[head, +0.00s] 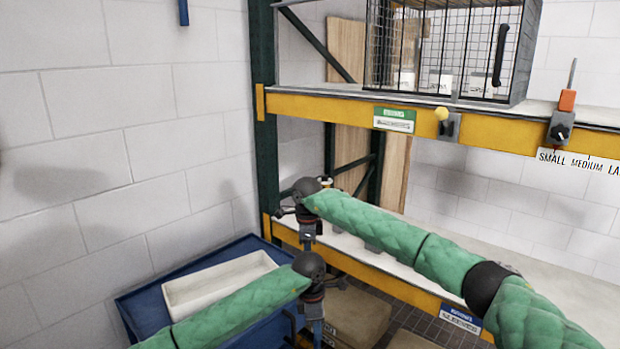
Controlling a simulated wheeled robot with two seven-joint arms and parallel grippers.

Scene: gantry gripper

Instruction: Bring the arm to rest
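My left arm, in a green padded sleeve, comes in from the lower left of the head view. Its gripper (308,325) hangs at the bottom centre, above the floor beside the blue cart. My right arm, in a green sleeve, reaches in from the lower right across the lower shelf. Its gripper (307,236) is by the left end of that shelf, near the dark green upright. Both grippers are small and partly hidden by their own wrists, so I cannot tell whether their fingers are open. I see nothing held in either.
A rack has an upper shelf (350,103) with a wire cage (450,50) and a lower shelf (585,300), both with yellow beams. A blue cart (133,305) holds a white tray (215,285) at lower left. Cardboard boxes (358,312) sit below. A block wall closes the left.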

